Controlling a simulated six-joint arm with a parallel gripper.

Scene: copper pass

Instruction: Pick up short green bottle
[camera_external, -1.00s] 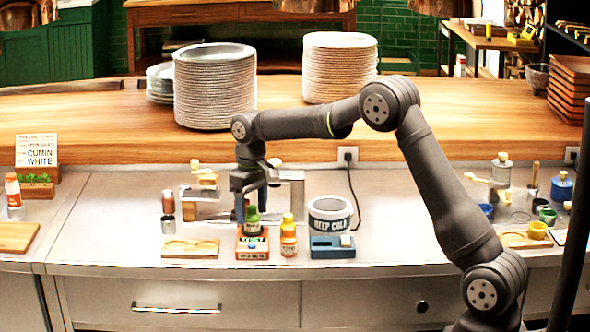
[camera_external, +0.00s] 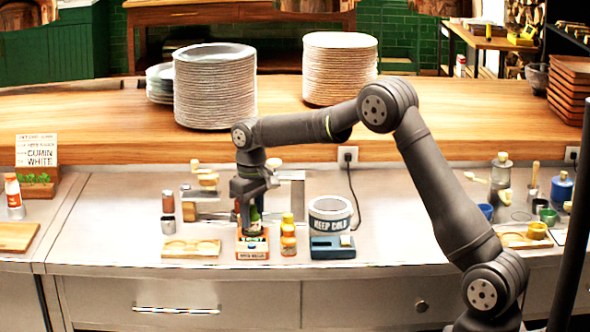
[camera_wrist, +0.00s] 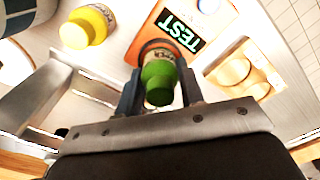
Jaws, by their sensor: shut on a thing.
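The short green bottle (camera_external: 254,218) stands upright at the back of an orange stand (camera_external: 253,248). In the wrist view its green cap (camera_wrist: 159,83) sits between the two fingers, and the stand's "TEST" label (camera_wrist: 180,32) lies just beyond it. My gripper (camera_external: 248,207) is over the bottle, with its fingers down around the upper part. It is shut on the bottle. The fingers hide part of the bottle in the external view. I cannot tell whether its base is clear of the stand.
A yellow-capped bottle (camera_external: 288,236) stands close to the right of the stand. A "KEEP COLD" tub (camera_external: 330,222) is further right. A wooden board with round hollows (camera_external: 191,248) lies to the left. Plate stacks (camera_external: 214,88) stand on the counter behind.

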